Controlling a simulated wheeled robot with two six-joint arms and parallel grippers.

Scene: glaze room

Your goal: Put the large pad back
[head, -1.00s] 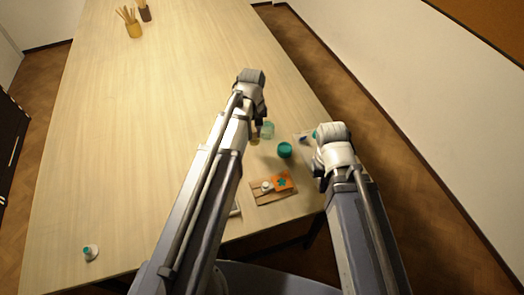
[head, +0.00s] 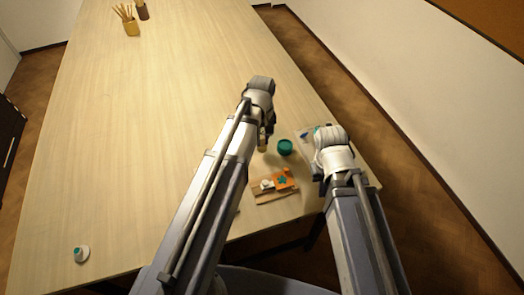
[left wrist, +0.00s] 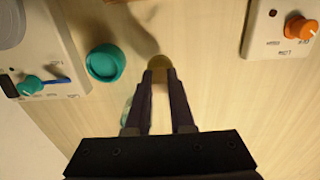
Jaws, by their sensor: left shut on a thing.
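My left gripper (head: 266,138) is shut on a small tan, rounded piece (left wrist: 160,63), which shows between its fingertips in the left wrist view. The piece (head: 262,147) hangs just left of a teal round dish (head: 285,147), apart from it. I cannot tell whether this piece is the large pad. The teal dish also shows in the left wrist view (left wrist: 105,63). My right gripper (head: 316,172) is by the table's right edge; its fingers are too dark and hidden to read.
A wooden board (head: 285,197) with an orange piece and a white item lies near the front. A white device (head: 304,148) stands at the right edge. A device with an orange knob (left wrist: 300,28) shows in the left wrist view. The table's left side is largely clear.

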